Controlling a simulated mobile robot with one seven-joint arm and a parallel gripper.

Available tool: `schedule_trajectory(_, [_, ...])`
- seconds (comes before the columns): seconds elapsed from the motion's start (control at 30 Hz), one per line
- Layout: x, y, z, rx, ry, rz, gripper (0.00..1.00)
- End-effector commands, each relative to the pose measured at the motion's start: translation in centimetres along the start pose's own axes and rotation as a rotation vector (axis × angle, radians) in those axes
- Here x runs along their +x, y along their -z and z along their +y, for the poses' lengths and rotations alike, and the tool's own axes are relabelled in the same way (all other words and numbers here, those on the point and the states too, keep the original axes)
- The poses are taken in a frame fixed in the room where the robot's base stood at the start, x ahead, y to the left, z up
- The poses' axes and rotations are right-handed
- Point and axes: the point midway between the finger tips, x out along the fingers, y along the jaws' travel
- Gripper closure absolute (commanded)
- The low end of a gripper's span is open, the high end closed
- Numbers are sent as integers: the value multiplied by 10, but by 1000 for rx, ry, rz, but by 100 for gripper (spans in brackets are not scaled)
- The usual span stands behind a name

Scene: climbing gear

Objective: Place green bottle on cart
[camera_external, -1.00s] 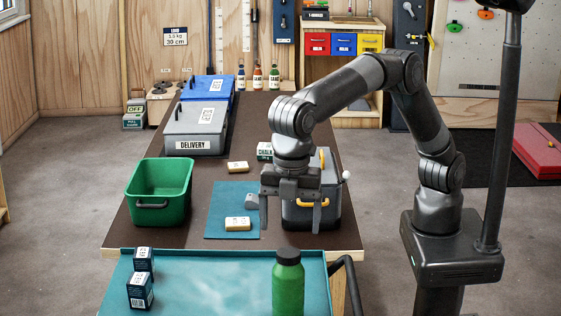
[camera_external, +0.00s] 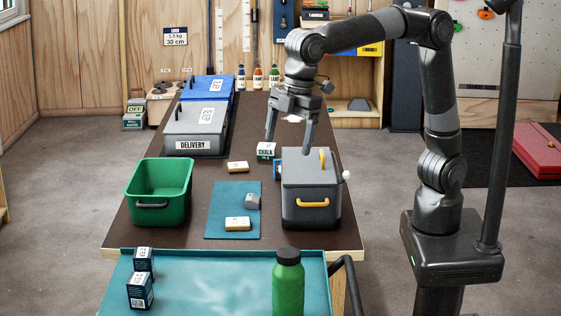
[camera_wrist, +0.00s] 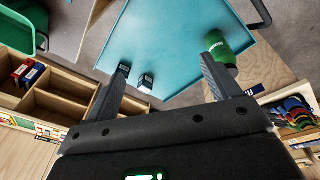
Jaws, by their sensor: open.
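The green bottle (camera_external: 288,287) with a dark cap stands upright at the right side of the teal-topped cart (camera_external: 210,275) in the foreground. Its base is cut off by the bottom of the external view. The wrist view also shows the bottle (camera_wrist: 222,48) within the cart's teal top (camera_wrist: 180,35), near one edge. My gripper (camera_external: 290,131) is open and empty, raised in the air above the dark table, well apart from the bottle. In the wrist view its two fingers (camera_wrist: 165,72) are spread, with one partly overlapping the bottle in the picture.
Two small dark boxes (camera_external: 142,278) stand at the cart's left. On the table are a green bin (camera_external: 160,180), a grey box with yellow handles (camera_external: 310,205), a teal mat (camera_external: 220,205) and a delivery case (camera_external: 195,130). The cart's middle is clear.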

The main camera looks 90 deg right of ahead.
Motion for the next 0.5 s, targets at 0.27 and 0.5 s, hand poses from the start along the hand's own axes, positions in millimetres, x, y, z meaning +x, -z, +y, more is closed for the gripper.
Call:
schedule_trajectory(0.27, [-24, -125, 33, 298, -71, 79, 18])
schedule_trajectory(0.5, [-20, -228, 31, 551, -128, 153, 18])
